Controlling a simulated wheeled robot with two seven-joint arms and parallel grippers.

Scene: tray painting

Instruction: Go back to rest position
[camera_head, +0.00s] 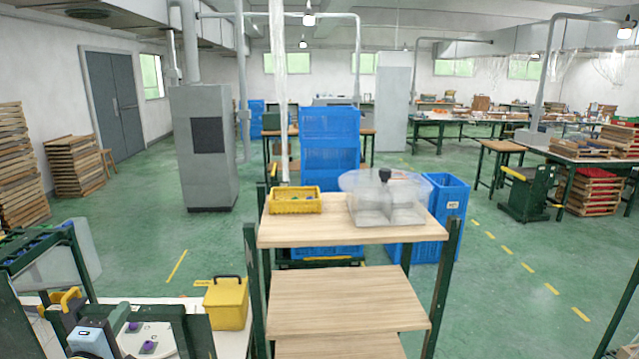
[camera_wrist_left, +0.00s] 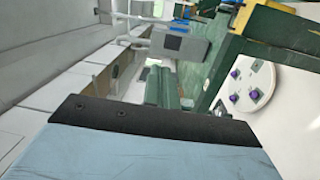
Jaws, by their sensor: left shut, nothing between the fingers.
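My left gripper (camera_head: 92,338) is at the lower left of the head view, a light blue and black shape beside a white round plate with purple knobs (camera_head: 150,338). It is shut with nothing held. In the left wrist view a large blue-grey surface with a black edge fills the foreground, and the fingertips cannot be made out there. The round plate also shows at the right of that view (camera_wrist_left: 262,92), apart from the blue-grey surface. My right gripper is not in view.
A yellow box with a dark handle (camera_head: 227,304) stands on the white table at the lower left. A wooden shelf rack (camera_head: 345,295) stands centrally, with a yellow crate (camera_head: 294,201) and a clear container (camera_head: 385,205) on top. Green floor (camera_head: 520,265) lies open to the right.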

